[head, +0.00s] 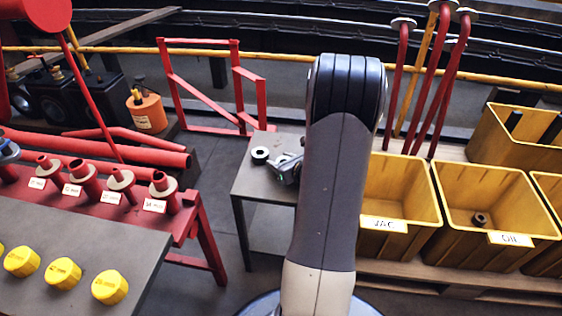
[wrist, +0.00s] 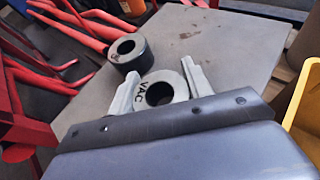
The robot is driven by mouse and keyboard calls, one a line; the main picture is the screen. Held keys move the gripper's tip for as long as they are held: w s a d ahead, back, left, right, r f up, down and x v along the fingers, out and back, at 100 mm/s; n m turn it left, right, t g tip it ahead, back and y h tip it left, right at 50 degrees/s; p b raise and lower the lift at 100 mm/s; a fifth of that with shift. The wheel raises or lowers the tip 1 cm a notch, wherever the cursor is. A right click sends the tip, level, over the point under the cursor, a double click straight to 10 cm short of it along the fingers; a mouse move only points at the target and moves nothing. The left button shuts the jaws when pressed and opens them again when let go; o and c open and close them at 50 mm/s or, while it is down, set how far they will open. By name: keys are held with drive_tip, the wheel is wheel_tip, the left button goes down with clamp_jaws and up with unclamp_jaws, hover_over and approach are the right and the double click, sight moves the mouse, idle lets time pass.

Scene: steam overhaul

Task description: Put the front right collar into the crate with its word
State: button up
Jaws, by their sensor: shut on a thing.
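A pale grey collar (wrist: 164,77) with the letters "VAC" on its face sits between the two jaws of my gripper (wrist: 158,82) in the wrist view. The jaws are shut on it. I cannot tell whether it touches the grey table (wrist: 225,50) or is just above it. A darker collar (wrist: 128,65) stands beside it, and it also shows in the head view (head: 260,155). My gripper (head: 286,168) is over the small table in the head view, partly hidden by my arm. A yellow crate (head: 412,252) has a label that looks like "VAC", and its left side is hidden.
A second yellow crate (head: 452,258), labelled "OIL", holds a dark collar (head: 481,219). More yellow crates stand at the right. Red levers (head: 445,90) rise behind the crates. A red bench (head: 95,205) with several labelled red stubs is at the left.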

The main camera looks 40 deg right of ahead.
drive_tip(key=o, duration=1.3)
